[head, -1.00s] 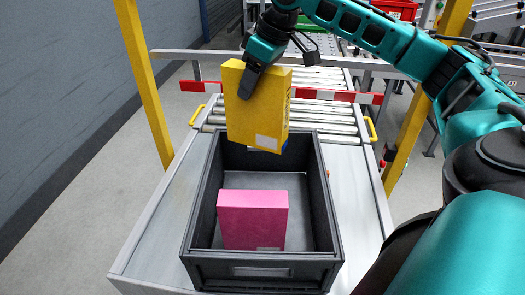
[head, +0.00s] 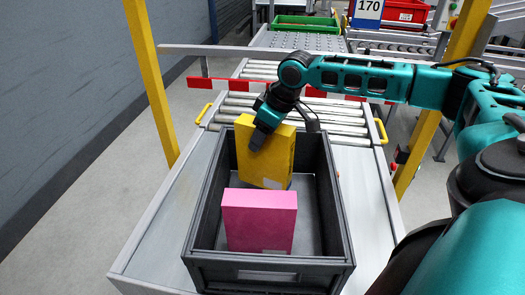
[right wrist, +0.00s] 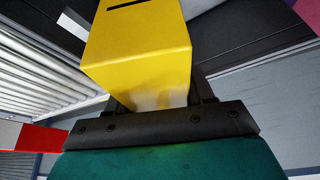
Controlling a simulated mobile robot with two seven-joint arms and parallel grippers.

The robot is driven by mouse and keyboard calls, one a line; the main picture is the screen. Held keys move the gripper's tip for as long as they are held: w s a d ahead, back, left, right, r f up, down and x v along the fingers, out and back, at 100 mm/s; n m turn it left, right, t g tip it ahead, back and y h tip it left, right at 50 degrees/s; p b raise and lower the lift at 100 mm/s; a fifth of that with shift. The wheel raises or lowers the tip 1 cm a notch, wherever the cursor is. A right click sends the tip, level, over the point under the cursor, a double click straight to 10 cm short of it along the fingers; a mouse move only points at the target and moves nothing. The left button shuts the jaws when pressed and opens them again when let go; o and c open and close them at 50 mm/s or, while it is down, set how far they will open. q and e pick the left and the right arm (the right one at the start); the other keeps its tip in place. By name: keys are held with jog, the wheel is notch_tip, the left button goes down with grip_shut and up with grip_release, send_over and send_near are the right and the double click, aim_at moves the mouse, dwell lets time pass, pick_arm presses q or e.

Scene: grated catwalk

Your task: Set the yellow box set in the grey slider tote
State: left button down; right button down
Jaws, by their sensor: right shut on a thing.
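The yellow box (head: 268,157) is upright and slightly tilted, lowered into the far part of the grey tote (head: 198,215). My right gripper (head: 262,130) is shut on its upper part. The box also fills the middle of the right wrist view (right wrist: 140,45), between the fingers. Whether its bottom touches the tote floor is hidden by the pink box. The tote stands on a conveyor. My left gripper is not in view.
A pink box (head: 259,220) stands in the near part of the tote, just in front of the yellow box. A roller conveyor (head: 330,110) lies behind the tote, with a red and white bar (head: 212,85) across it. Yellow posts (head: 150,80) rise at both sides. A green tray (head: 305,24) is far back.

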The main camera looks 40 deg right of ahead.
aim_at(279, 128)
notch_tip(279, 128, down, 4)
jog(key=shift+f+b, duration=0.2)
jog(key=shift+b, duration=0.1)
jog(key=shift+c, duration=2.1)
grip_release()
jog(key=p+v, duration=0.1)
jog(key=v, duration=1)
jog(key=shift+s, duration=0.1)
jog(key=shift+s+r+p, duration=0.2)
jog(key=shift+r+p, duration=0.1)
jog(key=shift+r, duration=0.2)
